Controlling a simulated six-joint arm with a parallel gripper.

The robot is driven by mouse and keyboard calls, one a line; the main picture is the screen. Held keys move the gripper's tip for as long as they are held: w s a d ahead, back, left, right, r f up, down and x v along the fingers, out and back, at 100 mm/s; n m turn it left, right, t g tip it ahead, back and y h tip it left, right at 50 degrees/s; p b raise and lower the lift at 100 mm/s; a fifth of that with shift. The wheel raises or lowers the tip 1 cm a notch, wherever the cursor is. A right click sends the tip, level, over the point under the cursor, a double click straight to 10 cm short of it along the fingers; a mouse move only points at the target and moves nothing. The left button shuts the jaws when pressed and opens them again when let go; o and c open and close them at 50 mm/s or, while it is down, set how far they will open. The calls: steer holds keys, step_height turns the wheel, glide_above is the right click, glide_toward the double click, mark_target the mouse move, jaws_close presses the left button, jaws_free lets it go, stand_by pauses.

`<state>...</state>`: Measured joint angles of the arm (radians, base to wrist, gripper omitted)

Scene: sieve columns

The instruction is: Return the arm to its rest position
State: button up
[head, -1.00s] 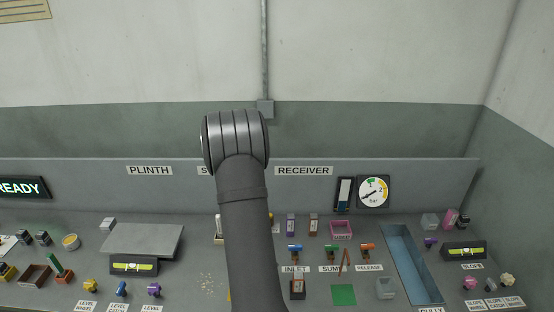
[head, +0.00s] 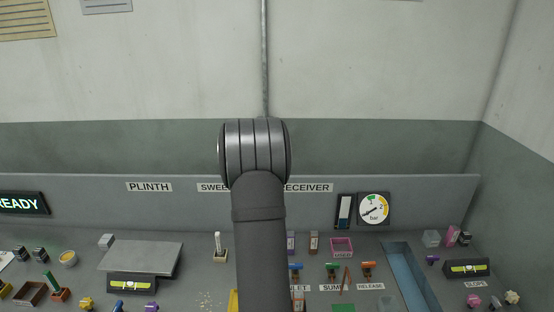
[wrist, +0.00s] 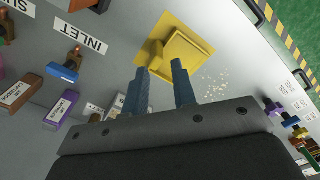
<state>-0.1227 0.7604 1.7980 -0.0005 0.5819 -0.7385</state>
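My gripper (wrist: 160,90) shows in the wrist view as two blue-grey fingers held apart, with nothing between them. It hangs above the grey bench, its fingertips pointing toward a yellow square tray (wrist: 204,52). I cannot tell the exact height between them. In the head view my arm rises in the middle and hides part of the bench and wall labels; the gripper itself is not visible there.
Pale grains (wrist: 212,86) lie scattered on the bench beside the yellow tray. A blue-handled inlet valve (wrist: 64,72) and labelled blocks (wrist: 20,92) stand to the left in the wrist view. In the head view, a grey plate (head: 142,256) is at left and a blue trough (head: 408,272) at right.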

steer(key=w+d+r+m, duration=0.1)
steer(key=w+d+m, duration=0.2)
steer(key=m, duration=0.6)
steer(key=shift+w+d+r, duration=0.15)
steer(key=shift+w+d, duration=0.1)
steer(key=shift+d, duration=0.75)
